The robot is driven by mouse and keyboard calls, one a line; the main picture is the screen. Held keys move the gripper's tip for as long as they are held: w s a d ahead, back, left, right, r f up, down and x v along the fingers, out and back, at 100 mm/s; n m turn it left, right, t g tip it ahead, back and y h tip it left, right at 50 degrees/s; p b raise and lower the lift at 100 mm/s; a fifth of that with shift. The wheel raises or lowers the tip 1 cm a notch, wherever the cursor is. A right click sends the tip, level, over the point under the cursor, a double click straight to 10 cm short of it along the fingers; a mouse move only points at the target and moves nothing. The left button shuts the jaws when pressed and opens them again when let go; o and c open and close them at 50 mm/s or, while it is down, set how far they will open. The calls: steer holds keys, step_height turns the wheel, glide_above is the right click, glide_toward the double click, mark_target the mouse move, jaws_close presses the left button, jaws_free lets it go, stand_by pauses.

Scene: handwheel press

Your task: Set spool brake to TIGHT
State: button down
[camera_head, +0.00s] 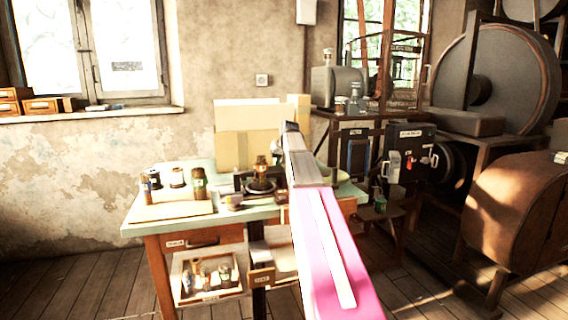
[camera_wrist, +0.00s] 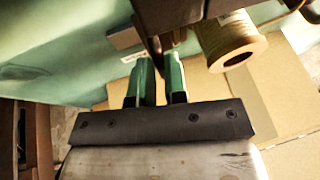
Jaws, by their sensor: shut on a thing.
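My gripper (camera_wrist: 160,64) shows two green-padded fingers in the wrist view. They are shut on a thin dark lever (camera_wrist: 157,47) that hangs from a dark part (camera_wrist: 175,14) above it. A small grey block with a white label (camera_wrist: 131,54) is just left of the fingers; its text is unreadable. In the head view, a dark device with a spool (camera_head: 261,174) stands on the green table, left of my arm. My arm hides the fingers and the lever there. I cannot read the brake's setting.
A pale spool (camera_wrist: 232,40) is close to the right finger. The green table (camera_head: 139,229) also bears several spools (camera_head: 199,183) on a board at left. Upright tan boards (camera_head: 246,115) stand at the back. A dark switch box (camera_head: 410,137) and large wheel machine are at right.

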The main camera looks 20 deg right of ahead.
steer(key=shift+a, duration=0.85)
steer(key=c, duration=1.2)
jaws_free()
steer(key=shift+a, duration=0.15)
steer(key=shift+o, duration=0.2)
steer(key=v, duration=1)
steer(key=shift+s+r, duration=0.15)
steer(key=shift+r, duration=0.25)
